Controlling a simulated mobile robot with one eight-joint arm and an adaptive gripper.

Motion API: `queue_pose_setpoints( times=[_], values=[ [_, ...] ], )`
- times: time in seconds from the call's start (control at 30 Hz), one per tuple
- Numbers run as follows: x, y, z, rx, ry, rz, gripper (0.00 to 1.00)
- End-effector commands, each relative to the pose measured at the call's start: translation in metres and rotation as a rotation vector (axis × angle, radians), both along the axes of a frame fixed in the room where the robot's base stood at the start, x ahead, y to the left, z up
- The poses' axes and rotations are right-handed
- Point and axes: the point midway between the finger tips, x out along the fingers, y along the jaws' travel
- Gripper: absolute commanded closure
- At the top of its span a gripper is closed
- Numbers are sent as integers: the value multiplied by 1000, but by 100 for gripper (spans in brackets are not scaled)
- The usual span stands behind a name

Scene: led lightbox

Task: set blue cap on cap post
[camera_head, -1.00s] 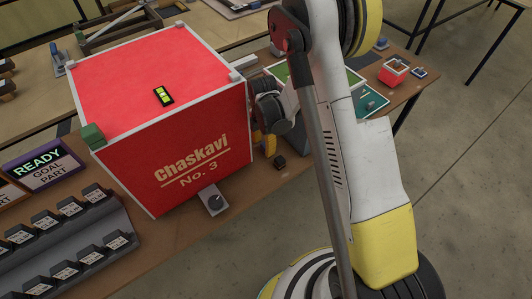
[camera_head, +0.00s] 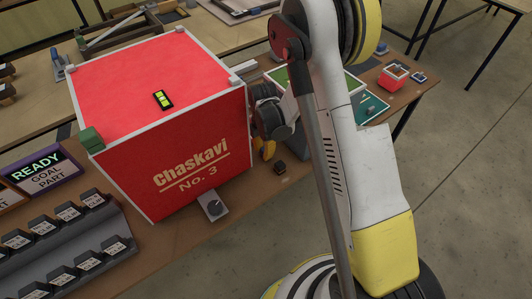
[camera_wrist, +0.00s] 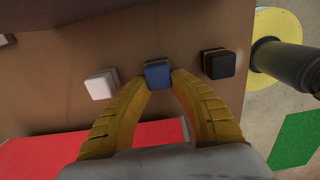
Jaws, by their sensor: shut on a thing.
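The blue cap (camera_wrist: 158,75) is a small dark-blue block in the wrist view, between the tips of my gripper's yellow fingers (camera_wrist: 158,83). My gripper is shut on it, with a fingertip at each side. In the head view my gripper (camera_head: 266,149) is low beside the right side of the red lightbox (camera_head: 190,125), close to the table. The blue cap is hidden there. I cannot make out for certain which fixture is the cap post. A green block (camera_head: 91,140) sits on the box's near left top corner.
A white cap (camera_wrist: 100,84) and a black cap (camera_wrist: 218,63) lie on the brown table (camera_wrist: 60,60) either side. A knob plate (camera_head: 213,205) stands before the box. Dark labelled bins (camera_head: 65,240) fill the left front. A red container (camera_head: 391,79) stands far right.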

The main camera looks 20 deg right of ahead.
Motion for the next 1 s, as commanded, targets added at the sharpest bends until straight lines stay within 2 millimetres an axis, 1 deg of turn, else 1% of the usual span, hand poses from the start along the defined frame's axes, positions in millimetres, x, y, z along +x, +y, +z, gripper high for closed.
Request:
queue_pose_setpoints(
  times=[0.6,0.9,0.93,0.97,1.0],
  values=[
    [0,0,19,0,0,0,100],
    [0,0,20,0,0,0,100],
    [0,0,20,0,0,0,84],
    [0,0,20,0,0,0,93],
    [0,0,20,0,0,0,100]
  ],
)
